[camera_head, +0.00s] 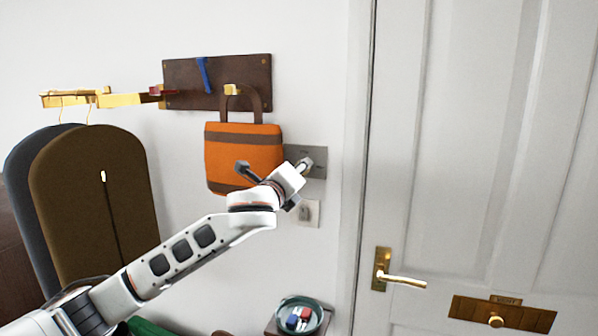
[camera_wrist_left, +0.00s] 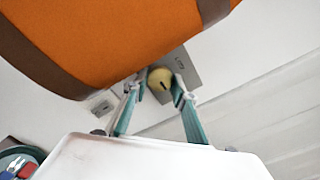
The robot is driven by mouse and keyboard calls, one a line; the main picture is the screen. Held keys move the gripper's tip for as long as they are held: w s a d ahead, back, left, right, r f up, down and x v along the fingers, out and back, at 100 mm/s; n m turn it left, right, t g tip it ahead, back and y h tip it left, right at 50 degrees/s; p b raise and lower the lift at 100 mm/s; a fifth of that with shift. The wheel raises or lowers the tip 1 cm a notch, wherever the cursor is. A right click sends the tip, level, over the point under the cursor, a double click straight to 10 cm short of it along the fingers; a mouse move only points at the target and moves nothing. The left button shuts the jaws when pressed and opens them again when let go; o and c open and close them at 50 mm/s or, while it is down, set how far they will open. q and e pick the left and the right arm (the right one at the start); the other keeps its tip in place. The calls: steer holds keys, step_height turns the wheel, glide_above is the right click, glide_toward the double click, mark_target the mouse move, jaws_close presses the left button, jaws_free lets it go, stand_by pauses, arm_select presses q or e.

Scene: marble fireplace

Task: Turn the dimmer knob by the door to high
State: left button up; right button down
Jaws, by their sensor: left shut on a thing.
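The dimmer's grey plate (camera_head: 318,158) is on the wall left of the white door, partly hidden by my left gripper (camera_head: 305,164). In the left wrist view the round brass-yellow dimmer knob (camera_wrist_left: 160,77) carries a dark mark, and lettering that is hard to read shows on the plate (camera_wrist_left: 183,66). My left gripper (camera_wrist_left: 158,87) is shut on the knob, one fingertip on each side. The knob is hidden in the head view. My right gripper is in neither view.
An orange bag (camera_head: 228,150) hangs from a dark peg board (camera_head: 180,85), close to my left wrist. A round tray (camera_head: 318,322) is below.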

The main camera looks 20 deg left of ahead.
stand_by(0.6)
arm_select(q)
steer(key=o, duration=1.1)
steer(key=s, duration=1.2)
steer(key=shift+a, duration=0.2)
steer(key=shift+f, duration=0.15)
